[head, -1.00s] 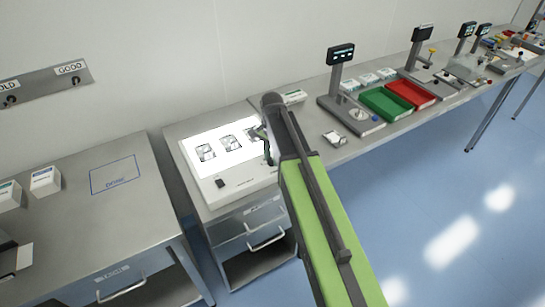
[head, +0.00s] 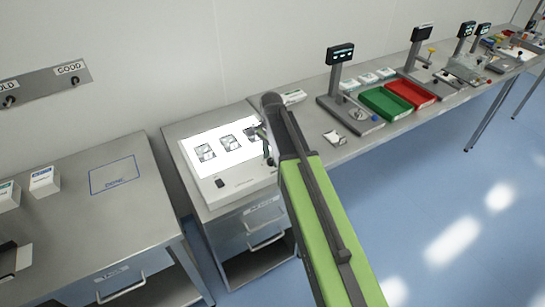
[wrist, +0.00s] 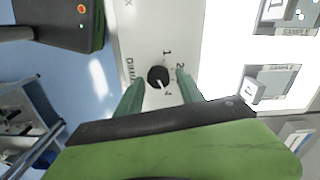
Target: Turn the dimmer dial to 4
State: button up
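The dimmer dial (wrist: 158,77) is a small round black knob on the pale front strip of the light box (head: 240,187). Printed 1, 2 and 4 show around it in the wrist view. A small pale mark seems to sit on its lower side, roughly toward the 4, but it is too small to be sure. My gripper (wrist: 159,76) is open, with one green finger on each side of the dial and gaps between. I cannot tell how far the fingertips are above the panel.
The lit panel (head: 207,138) carries several sample pictures. A black switch (head: 220,183) sits on the box's left front. A steel table (head: 130,215) stands left. Green (head: 383,103) and red (head: 411,94) trays and a scale (head: 350,118) lie to the right.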

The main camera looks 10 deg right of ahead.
jog(key=shift+o, duration=0.3)
notch_tip(320, 180, up, 18)
jog(key=p, duration=1.7)
jog(key=shift+f, duration=0.25)
jog(key=b, duration=0.6)
send_over(272, 161)
notch_tip(272, 161, down, 6)
jog(key=shift+n, duration=0.4)
jog(key=s+f+b, duration=0.1)
jog(key=f+b, duration=0.1)
jog(key=s+f+b, duration=0.3)
jog(key=f+b, duration=0.1)
jog(key=f, duration=0.1)
jog(key=shift+s+d, duration=0.2)
jog(key=s+f+n+b, duration=0.4)
jog(key=s+n+b, duration=0.1)
jog(key=s+n, duration=0.5)
jog(key=shift+f+n, duration=0.4)
jog(key=shift+n, duration=0.3)
